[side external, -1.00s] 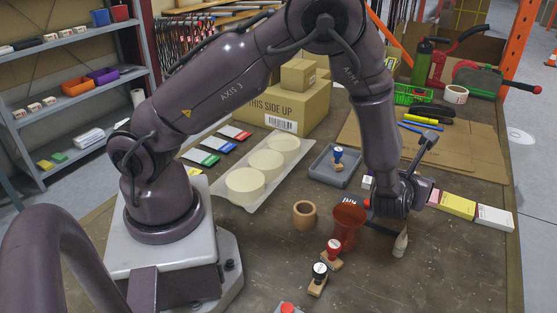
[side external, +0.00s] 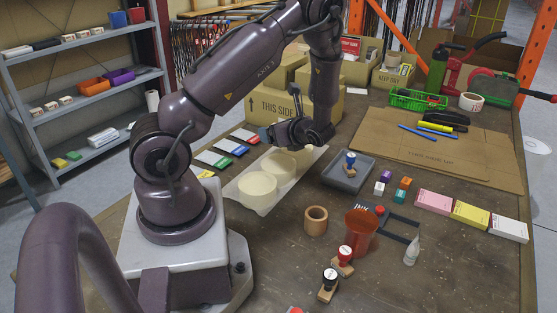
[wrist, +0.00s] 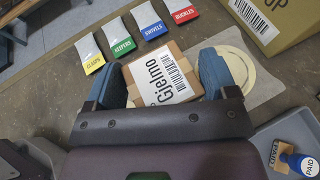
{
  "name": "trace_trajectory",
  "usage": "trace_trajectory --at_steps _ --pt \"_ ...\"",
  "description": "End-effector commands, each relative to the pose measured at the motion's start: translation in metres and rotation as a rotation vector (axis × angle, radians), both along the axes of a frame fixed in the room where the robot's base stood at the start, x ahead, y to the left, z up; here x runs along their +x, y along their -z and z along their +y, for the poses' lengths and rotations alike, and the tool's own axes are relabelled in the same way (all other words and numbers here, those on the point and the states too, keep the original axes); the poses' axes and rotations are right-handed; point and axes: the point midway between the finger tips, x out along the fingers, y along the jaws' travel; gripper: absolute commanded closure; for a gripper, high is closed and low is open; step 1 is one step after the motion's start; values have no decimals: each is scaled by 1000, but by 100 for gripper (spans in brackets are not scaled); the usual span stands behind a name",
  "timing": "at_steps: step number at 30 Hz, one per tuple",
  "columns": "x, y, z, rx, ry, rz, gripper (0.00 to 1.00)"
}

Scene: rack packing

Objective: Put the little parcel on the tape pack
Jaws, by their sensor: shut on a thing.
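The little parcel (wrist: 165,85) is a small brown box with a white "Gjelmo" barcode label in the wrist view. My gripper (wrist: 163,72) is shut on it, with one blue finger at each side. In the side view my gripper (side external: 272,133) is over the far end of the tape pack (side external: 257,187), a pale tray with large round cream rolls. The parcel cannot be made out there. In the wrist view part of the tape pack (wrist: 262,82) shows beside and behind the right finger. I cannot tell whether the parcel touches it.
Several coloured-edge cards (side external: 213,158) lie left of the tape pack, and a large carton (side external: 275,106) stands behind it. A grey tray (side external: 335,178) with a blue-handled stamp is to the right.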

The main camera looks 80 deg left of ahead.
Motion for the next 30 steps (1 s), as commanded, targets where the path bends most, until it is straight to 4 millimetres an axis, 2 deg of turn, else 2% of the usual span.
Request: trace_trajectory --at_steps 3,15,27,28,30 --pt "-1 21 0 -3 0 6 58" --pt "0 67 0 -1 2 1 59" --pt "1 72 0 0 4 1 59" --pt "1 73 0 -1 3 -1 19" --pt "1 72 0 -1 3 -1 3"
